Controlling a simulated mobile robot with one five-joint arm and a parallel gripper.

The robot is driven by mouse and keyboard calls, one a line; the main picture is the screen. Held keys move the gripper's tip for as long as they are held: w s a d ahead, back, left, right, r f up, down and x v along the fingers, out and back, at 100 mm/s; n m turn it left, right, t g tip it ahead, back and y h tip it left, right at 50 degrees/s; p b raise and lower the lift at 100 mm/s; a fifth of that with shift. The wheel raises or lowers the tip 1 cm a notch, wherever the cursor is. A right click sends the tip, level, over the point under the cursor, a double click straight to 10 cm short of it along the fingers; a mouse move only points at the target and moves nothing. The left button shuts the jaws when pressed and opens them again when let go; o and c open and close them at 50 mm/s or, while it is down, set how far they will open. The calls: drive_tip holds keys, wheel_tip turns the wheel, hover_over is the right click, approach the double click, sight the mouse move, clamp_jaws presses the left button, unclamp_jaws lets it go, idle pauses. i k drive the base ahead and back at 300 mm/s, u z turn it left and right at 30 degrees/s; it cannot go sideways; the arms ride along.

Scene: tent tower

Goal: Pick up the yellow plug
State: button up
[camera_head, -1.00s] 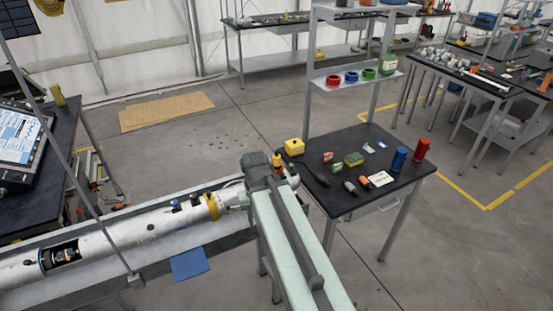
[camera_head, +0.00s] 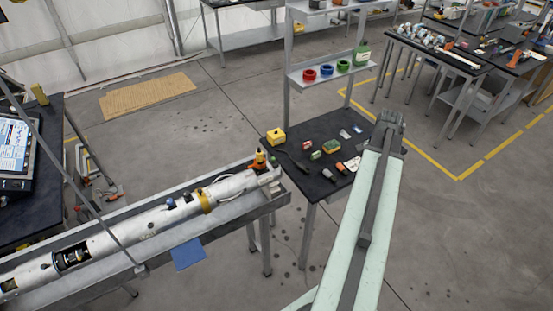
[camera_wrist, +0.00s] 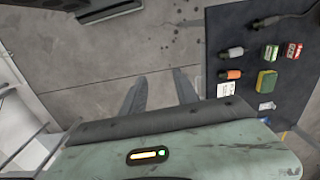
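I cannot make out for certain which thing is the yellow plug. A small yellow and orange piece (camera_head: 260,158) stands near the right end of the long silver tube (camera_head: 130,230). A yellow box-like thing with a dark spot (camera_head: 276,137) sits on the far left corner of the small black table (camera_head: 310,130). My gripper (camera_wrist: 161,88) is open and empty in the wrist view, its two dark fingers apart above bare floor beside that table. In the head view my arm reaches up at the right, and its fingertips are hidden.
The table holds a green and yellow block (camera_head: 331,147), an orange-tipped piece (camera_wrist: 231,74), a grey-tipped piece (camera_wrist: 232,53) and a white card (camera_wrist: 226,90). A shelf with coloured rings (camera_head: 328,70) rises behind it. The tube lies in a grey trough (camera_head: 225,222). Open floor lies between.

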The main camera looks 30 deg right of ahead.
sight(259, 158)
drive_tip(key=u, duration=0.85)
drive_tip(key=i, duration=0.95)
drive_tip(key=z, duration=0.3)
